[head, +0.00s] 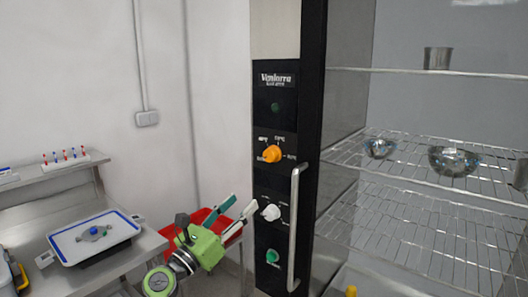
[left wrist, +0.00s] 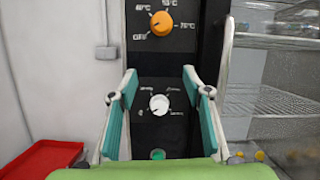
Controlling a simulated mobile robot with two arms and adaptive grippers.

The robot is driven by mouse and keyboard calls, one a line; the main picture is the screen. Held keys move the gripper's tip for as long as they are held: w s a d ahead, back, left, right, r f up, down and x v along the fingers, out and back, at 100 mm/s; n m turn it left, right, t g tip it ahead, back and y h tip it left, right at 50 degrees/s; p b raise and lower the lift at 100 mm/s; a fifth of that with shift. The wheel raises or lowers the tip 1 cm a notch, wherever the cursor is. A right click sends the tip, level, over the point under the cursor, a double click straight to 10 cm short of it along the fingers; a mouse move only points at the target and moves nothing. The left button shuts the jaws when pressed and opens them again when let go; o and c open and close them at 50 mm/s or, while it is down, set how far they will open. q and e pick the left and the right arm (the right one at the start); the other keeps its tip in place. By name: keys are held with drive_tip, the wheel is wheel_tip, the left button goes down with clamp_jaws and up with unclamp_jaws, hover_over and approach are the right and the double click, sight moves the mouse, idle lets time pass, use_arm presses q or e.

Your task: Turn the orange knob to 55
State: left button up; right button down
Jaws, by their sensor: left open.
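The orange knob (head: 272,154) is on the black control panel (head: 275,125) of the tall cabinet. In the left wrist view the orange knob (left wrist: 161,23) is at the top, with temperature labels around it and OFF at its lower left. Its pointer seems to face the lower left, near OFF. My left gripper (head: 241,207) is open and empty, below and left of the orange knob, apart from it. In the left wrist view its two teal-padded fingers frame the white knob (left wrist: 159,104), which is lower on the panel. My right gripper is out of view.
A vertical door handle (head: 295,225) stands just right of the knobs. A green button (head: 272,256) is below the white knob. A red bin (head: 205,222) is behind my left gripper. Wire shelves with metal bowls (head: 454,160) are at the right.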

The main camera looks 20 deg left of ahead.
use_arm(q)
approach(268, 159)
drive_tip(key=shift+n+t+h, duration=0.3)
drive_tip(key=shift+n, duration=0.1)
drive_tip(key=p+x, duration=0.4)
drive_tip(key=x, duration=0.4)
drive_tip(key=shift+w+f, duration=0.15)
drive_tip(key=shift+w, duration=0.05)
drive_tip(key=shift+w+d, duration=0.15)
drive_tip(key=shift+w, duration=0.2)
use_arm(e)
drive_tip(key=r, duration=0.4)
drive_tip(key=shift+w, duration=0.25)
use_arm(q)
drive_tip(key=c, duration=1.1)
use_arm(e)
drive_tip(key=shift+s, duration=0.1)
